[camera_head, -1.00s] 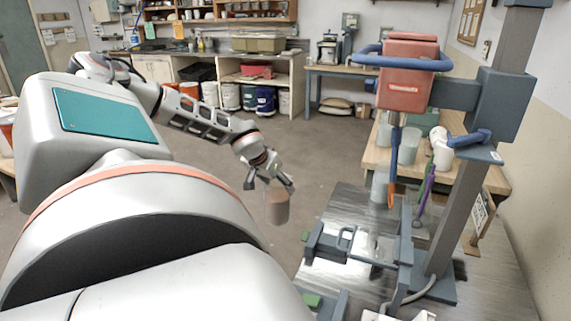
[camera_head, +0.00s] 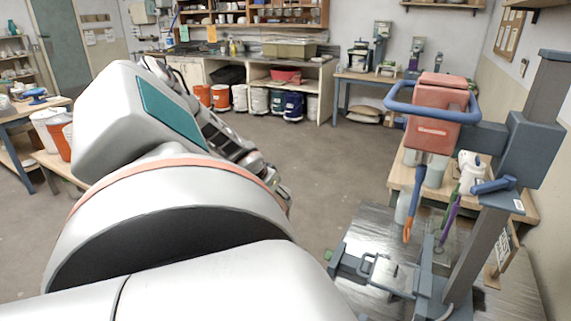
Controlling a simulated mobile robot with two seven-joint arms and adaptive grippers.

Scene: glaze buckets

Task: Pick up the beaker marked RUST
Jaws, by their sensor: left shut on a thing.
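My left gripper (camera_head: 281,192) shows only in a small part at the edge of my large grey-white arm link, which covers most of it. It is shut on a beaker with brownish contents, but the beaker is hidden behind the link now. No RUST marking can be read. My right gripper is not in view.
A mixer stand with a red head (camera_head: 435,112) and blue guard stands at right over a metal-topped table (camera_head: 352,235). Clear beakers (camera_head: 434,174) and a white jug (camera_head: 472,172) stand behind it. Buckets (camera_head: 221,97) line the back cabinets. Open floor (camera_head: 325,160) lies between.

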